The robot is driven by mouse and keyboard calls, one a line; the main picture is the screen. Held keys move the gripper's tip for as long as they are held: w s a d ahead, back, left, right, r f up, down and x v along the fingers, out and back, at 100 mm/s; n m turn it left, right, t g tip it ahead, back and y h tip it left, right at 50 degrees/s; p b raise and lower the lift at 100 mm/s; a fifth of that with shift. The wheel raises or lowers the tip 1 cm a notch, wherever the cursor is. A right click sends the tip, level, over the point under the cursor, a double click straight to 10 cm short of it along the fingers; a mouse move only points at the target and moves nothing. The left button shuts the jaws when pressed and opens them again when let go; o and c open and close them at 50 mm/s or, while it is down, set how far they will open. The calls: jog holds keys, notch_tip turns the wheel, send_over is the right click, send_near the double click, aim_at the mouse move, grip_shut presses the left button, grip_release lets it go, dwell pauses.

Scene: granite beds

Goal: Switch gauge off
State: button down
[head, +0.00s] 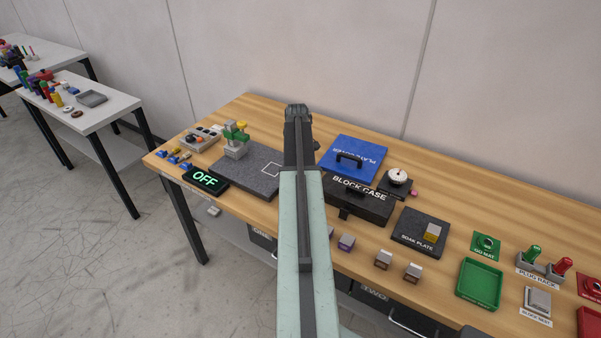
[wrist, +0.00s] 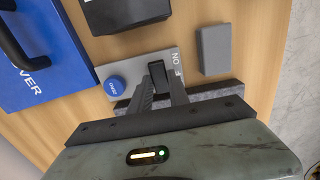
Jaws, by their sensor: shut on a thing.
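In the wrist view a light grey panel carries a round blue button (wrist: 115,86), a black switch (wrist: 158,72) and white lettering, with ON readable and the rest partly covered. My gripper (wrist: 161,84) is shut on the black switch, with its two dark fingers on either side of it. In the head view a black display (head: 205,179) reads OFF in green. My gripper (head: 297,108) is at the back of the bench there, and my arm hides the panel.
A blue plate cover (head: 368,150) with a black handle lies right of my arm, behind the block case (head: 357,203). A dark granite plate (head: 252,182) lies left. In the wrist view a grey block (wrist: 213,50) stands right of the panel.

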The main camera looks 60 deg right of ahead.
jog(key=c, duration=1.2)
grip_release()
jog(key=shift+c, duration=0.2)
notch_tip(320, 180, up, 8)
jog(key=p, duration=0.8)
jog(key=shift+w, duration=0.15)
jog(key=shift+f, duration=0.1)
